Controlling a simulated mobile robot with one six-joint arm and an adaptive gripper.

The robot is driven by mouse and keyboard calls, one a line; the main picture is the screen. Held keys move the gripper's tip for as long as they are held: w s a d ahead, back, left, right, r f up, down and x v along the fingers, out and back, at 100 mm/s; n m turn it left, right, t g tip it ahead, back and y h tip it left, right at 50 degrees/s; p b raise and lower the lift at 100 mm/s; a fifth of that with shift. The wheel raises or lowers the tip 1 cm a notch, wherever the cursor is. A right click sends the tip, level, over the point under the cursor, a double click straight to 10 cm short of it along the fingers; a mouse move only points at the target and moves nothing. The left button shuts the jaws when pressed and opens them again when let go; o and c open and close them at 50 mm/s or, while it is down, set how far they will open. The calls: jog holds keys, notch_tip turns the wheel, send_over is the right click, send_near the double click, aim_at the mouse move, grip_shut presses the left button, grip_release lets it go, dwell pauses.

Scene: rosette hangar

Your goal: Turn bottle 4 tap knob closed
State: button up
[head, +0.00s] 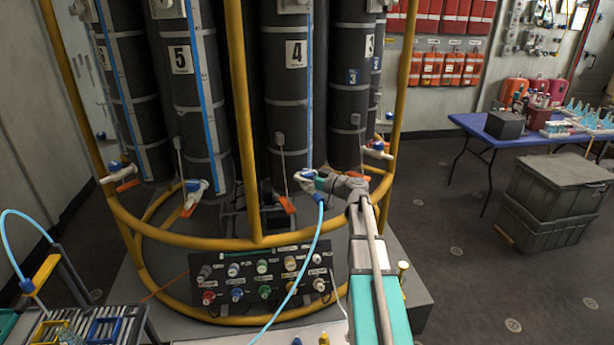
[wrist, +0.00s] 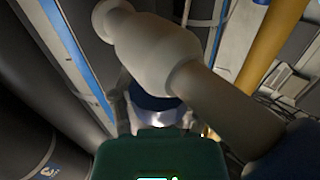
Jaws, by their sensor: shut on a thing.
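Bottle 4 (head: 283,105) is a tall dark cylinder in the rosette, with a white "4" label and a blue strip. Its white tap (head: 303,176) is low on its front. In the wrist view, the tap's pale body (wrist: 165,48) and spout fill the upper middle. A dark blue knob (wrist: 150,102) shows under the body. My gripper (head: 326,183) reaches the tap from the right and is shut on the knob. In the wrist view, its green housing (wrist: 160,158) hides most of the grip. The knob's exact angle cannot be told.
A yellow tubular frame (head: 200,243) rings the bottles, with an upright left of the tap. A light blue hose (head: 318,235) hangs below the tap. A dark valve panel (head: 265,280) stands below. A blue table (head: 478,127) and grey crates (head: 560,190) are at right.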

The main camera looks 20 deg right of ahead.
jog(key=shift+a, duration=0.15)
dwell(0.4)
jog(key=o, duration=0.9)
jog(key=shift+o, duration=0.2)
jog(key=v, duration=1.2)
jog(key=shift+s, duration=0.1)
